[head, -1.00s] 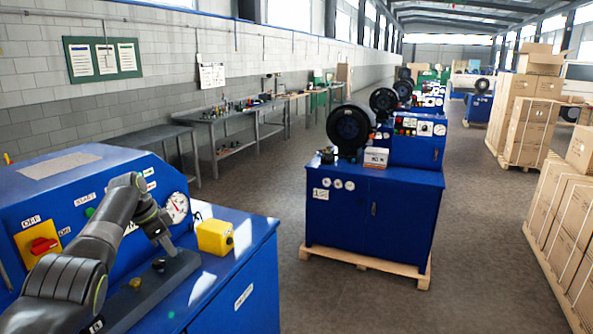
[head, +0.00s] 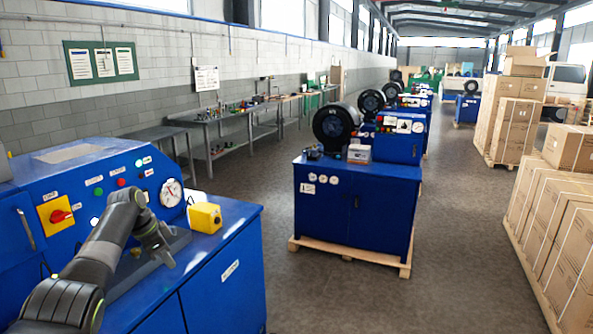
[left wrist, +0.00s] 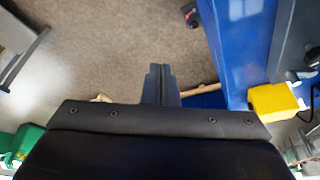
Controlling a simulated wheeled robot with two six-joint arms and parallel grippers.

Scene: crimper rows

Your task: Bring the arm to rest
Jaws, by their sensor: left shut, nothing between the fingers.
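My left gripper (head: 168,264) shows in the head view, its arm coming in from the lower left. It hangs in front of the blue crimper console (head: 85,190), over the dark tray area on its top. Its fingers are shut with nothing between them. In the left wrist view the two closed fingers (left wrist: 160,82) point out over the grey floor, beside a blue edge. My right gripper is not in view.
The console carries a red switch on a yellow plate (head: 59,215), a dial gauge (head: 171,192) and a yellow box (head: 204,218). Another blue crimper (head: 355,210) stands on a pallet ahead. Strapped cartons (head: 565,230) line the right. Floor between is clear.

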